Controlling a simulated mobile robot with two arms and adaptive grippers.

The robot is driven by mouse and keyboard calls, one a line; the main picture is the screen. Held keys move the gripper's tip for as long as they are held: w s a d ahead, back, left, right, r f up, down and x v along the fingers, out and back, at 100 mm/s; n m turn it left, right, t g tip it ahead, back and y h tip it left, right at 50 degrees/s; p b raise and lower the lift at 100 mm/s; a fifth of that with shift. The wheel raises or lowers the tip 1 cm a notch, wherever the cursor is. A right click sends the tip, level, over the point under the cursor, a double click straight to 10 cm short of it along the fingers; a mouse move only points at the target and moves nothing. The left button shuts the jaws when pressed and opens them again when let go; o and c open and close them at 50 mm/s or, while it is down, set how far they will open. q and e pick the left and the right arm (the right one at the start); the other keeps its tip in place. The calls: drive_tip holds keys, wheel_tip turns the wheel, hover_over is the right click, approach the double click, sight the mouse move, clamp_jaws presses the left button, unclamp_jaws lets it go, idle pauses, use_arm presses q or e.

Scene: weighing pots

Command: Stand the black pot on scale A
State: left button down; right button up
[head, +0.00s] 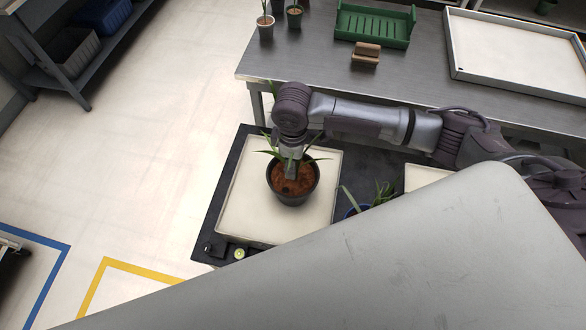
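The black pot (293,197), with reddish soil and a green spiky plant, is upright over the pale square plate of a scale (240,210) left of centre. From this angle I cannot tell for sure whether its base touches the plate. No letter is readable on the scale, so I cannot confirm that it is scale A. My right gripper (291,172) points down at the pot, its fingers over the soil near the far rim. Leaves and the wrist partly hide the fingers, so their grip is unclear. My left gripper is out of view.
A second pale plate (424,177) and a blue pot (355,210) with a plant are to the right, partly hidden. The metal table (300,62) behind holds small potted plants, a green rack (374,24), a brown block (366,55) and a shallow tray (515,50).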

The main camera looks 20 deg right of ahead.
wheel_tip(320, 180, up, 7)
idle(0.3)
